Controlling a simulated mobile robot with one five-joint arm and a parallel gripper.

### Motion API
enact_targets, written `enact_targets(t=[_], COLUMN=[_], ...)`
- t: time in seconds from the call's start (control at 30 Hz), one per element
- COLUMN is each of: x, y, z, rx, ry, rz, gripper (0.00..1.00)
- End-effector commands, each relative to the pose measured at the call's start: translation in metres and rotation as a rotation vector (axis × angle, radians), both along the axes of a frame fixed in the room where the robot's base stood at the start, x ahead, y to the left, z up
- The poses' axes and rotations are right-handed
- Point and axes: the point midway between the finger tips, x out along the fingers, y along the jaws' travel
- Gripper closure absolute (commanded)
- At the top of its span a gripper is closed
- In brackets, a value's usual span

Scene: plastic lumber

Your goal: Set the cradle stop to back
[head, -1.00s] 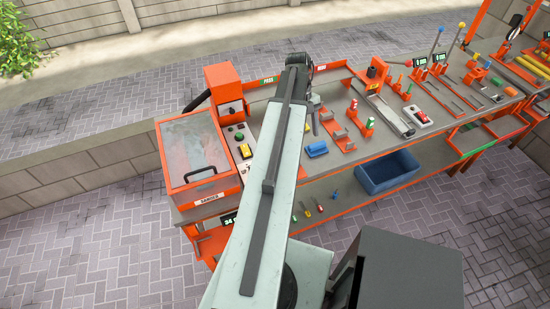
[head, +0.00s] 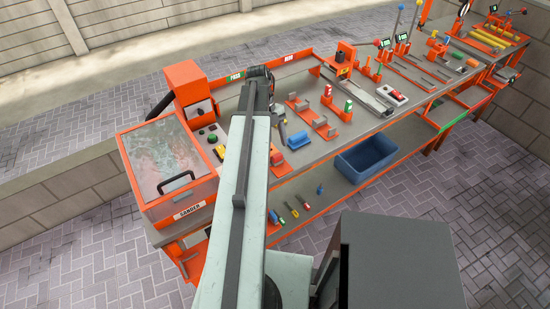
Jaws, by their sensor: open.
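A cradle (head: 311,118), an orange base with grey upright supports, lies on the grey bench top right of my arm's end. I cannot make out which part of it is the stop, or its setting. My gripper (head: 281,128) is small and dark at the arm's far end, partly hidden by the arm. It is open and hangs just left of the cradle, apart from it in the picture. I see nothing held in it.
A blue block (head: 298,140) lies in front of the cradle. The sander box (head: 170,165) is at left. A blue bin (head: 375,162) sits on the lower shelf. Paving in front is clear.

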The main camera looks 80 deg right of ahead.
Motion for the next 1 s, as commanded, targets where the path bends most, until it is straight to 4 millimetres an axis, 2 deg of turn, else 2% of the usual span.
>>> enact_targets(t=[0.03, 0.17, 0.47, 0.5, 0.7, 1.0], x=[-0.002, -0.007, -0.009, -0.009, -0.008, -0.008], y=[0.004, 0.01, 0.012, 0.012, 0.012, 0.012], z=[-0.019, -0.037, -0.038, -0.038, -0.038, -0.038], rx=[0.0, 0.0, 0.0, -0.001, 0.0, 0.0], ry=[0.0, 0.0, 0.0, 0.001, 0.001, 0.001], rz=[0.0, 0.001, 0.002, 0.003, 0.004, 0.004], gripper=[0.42, 0.42, 0.42, 0.45, 1.0, 1.0])
